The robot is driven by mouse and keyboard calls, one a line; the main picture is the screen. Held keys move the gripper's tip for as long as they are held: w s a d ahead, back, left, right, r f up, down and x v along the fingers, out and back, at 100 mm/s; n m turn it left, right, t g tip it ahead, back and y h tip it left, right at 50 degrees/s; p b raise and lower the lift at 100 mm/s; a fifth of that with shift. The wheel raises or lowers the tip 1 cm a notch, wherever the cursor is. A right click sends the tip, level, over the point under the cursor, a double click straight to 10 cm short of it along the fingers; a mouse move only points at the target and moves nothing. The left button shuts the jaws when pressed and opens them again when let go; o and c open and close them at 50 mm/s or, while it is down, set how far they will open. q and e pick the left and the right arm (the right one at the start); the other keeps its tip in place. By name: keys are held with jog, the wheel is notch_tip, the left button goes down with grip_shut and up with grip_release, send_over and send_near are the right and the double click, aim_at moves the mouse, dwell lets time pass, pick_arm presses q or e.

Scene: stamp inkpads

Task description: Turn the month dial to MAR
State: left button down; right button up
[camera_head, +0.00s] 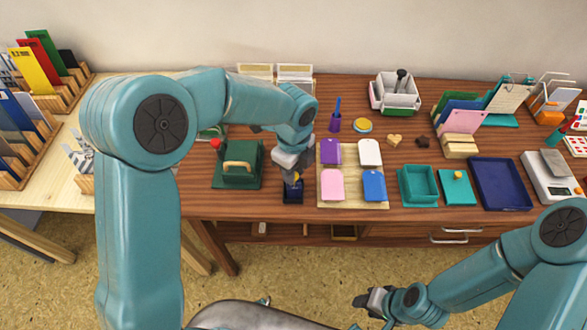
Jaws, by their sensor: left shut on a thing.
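A small dark navy device (292,194) stands near the front edge of the brown desk, left of the inkpad mat. A bit of yellow shows at its top, between my fingers. My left gripper (296,178) points down and is shut on this top part, which I take to be the month dial. The fingers hide most of it, and no month lettering can be read. My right gripper (368,304) hangs low in front of the desk, away from everything on it. Its fingers are too small and dark to tell their opening.
A green press (240,172) with a tan handle stands left of the device. A beige mat (353,186) with purple, white, pink and blue pads lies close on its right. A teal tray (418,187) and a navy tray (500,184) lie further right.

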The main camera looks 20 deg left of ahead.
dwell(0.4)
pick_arm(q)
jog(key=c, duration=0.9)
grip_release()
notch_tip(320, 180, up, 16)
jog(key=shift+r+p, duration=0.2)
jog(key=shift+p, duration=0.4)
